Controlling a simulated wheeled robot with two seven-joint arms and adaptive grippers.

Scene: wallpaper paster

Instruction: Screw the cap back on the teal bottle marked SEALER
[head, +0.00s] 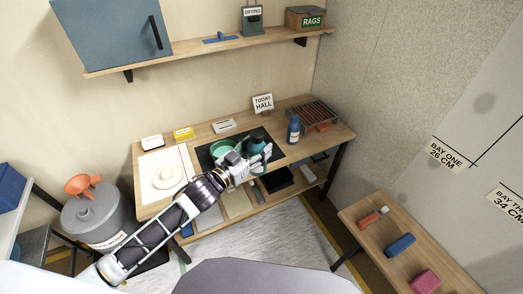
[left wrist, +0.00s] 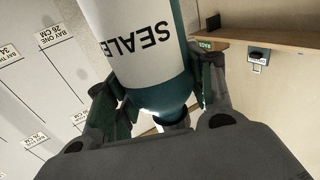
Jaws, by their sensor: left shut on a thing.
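The teal bottle marked SEALER (left wrist: 140,50) fills the upper middle of the left wrist view, with a white label and dark lettering. Its shoulder narrows to a neck pointing toward my palm; I cannot tell whether a cap is on it. My left gripper (left wrist: 160,92) is shut on the bottle, one finger on each side. I cannot make out a separate cap. My right gripper is not in view.
A blue bottle (head: 293,131) and a wire rack (head: 312,116) stand right of the dark mat (head: 268,134). A green bowl (head: 220,149) is left of my gripper. A wall shelf (head: 205,53) runs above.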

